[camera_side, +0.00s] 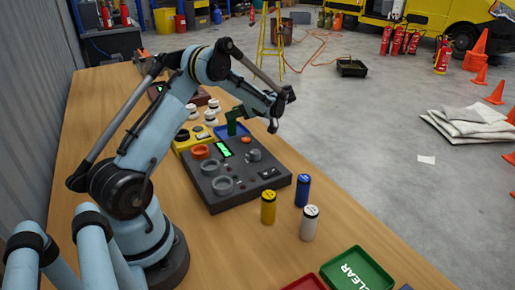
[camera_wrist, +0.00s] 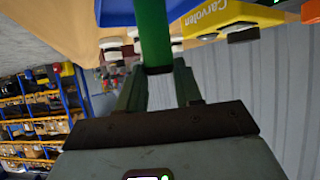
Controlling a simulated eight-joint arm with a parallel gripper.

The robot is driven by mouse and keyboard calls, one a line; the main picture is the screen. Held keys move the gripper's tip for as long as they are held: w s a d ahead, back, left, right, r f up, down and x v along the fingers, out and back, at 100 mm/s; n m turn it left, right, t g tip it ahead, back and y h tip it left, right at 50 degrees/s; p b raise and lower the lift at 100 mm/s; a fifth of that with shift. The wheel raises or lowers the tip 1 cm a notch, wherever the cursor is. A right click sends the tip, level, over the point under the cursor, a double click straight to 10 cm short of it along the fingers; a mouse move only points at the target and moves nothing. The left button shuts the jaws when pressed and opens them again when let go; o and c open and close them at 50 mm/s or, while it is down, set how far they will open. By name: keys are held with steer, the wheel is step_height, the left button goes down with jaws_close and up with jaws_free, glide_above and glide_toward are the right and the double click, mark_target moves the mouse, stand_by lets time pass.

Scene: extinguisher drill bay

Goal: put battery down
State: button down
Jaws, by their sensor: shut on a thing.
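My gripper (camera_wrist: 158,72) is shut on a green battery (camera_wrist: 152,35), which runs up out of the top of the wrist view. In the side view, the green battery (camera_side: 232,128) is by the far end of the dark grey tester (camera_side: 262,178), near a blue tray (camera_side: 218,130). I cannot tell whether it touches anything below. A yellow battery (camera_side: 268,207), a blue battery (camera_side: 302,191) and a white battery (camera_side: 310,223) stand upright on the bench beside the tester. The tester has round sockets and a lit green display.
A green tray marked CLEAR (camera_side: 372,268) and part of a red tray (camera_side: 304,284) lie at the bench's near end. A yellow unit (camera_side: 184,148) and several white-capped items (camera_side: 211,115) are behind the tester. Bare bench (camera_side: 225,240) lies in front of it.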

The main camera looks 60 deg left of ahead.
steer(key=shift+f, duration=0.1)
steer(key=c, duration=0.8)
jaws_free()
steer(key=shift+o, duration=0.2)
